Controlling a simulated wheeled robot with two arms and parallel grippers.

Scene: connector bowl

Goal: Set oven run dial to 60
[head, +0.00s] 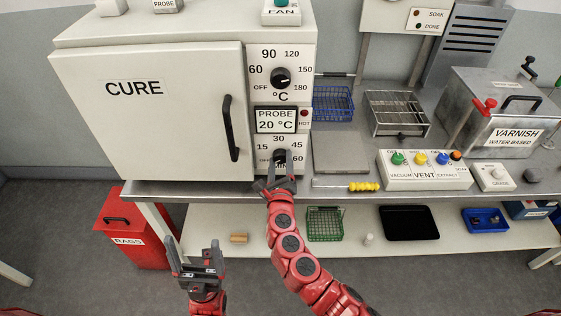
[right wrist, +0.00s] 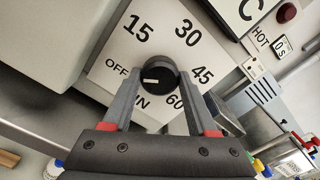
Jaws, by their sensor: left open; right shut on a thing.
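The oven run dial (head: 280,156) is the lower black knob on the CURE oven's front panel, with marks OFF, 15, 30, 45 and 60 MIN around it. It also shows in the right wrist view (right wrist: 160,78), where its white pointer line points left, close to the OFF mark. My right gripper (head: 279,170) is shut on the run dial, one finger on each side of the knob; it also shows in the right wrist view (right wrist: 160,88). My left gripper (head: 191,249) is open and empty, low in front of the bench.
The upper temperature dial (head: 281,78) and probe display (head: 276,120) are above the run dial. The oven door handle (head: 231,128) stands out just left of it. A yellow-handled screwdriver (head: 362,187) lies on the bench to the right. A red rags bin (head: 130,240) stands below left.

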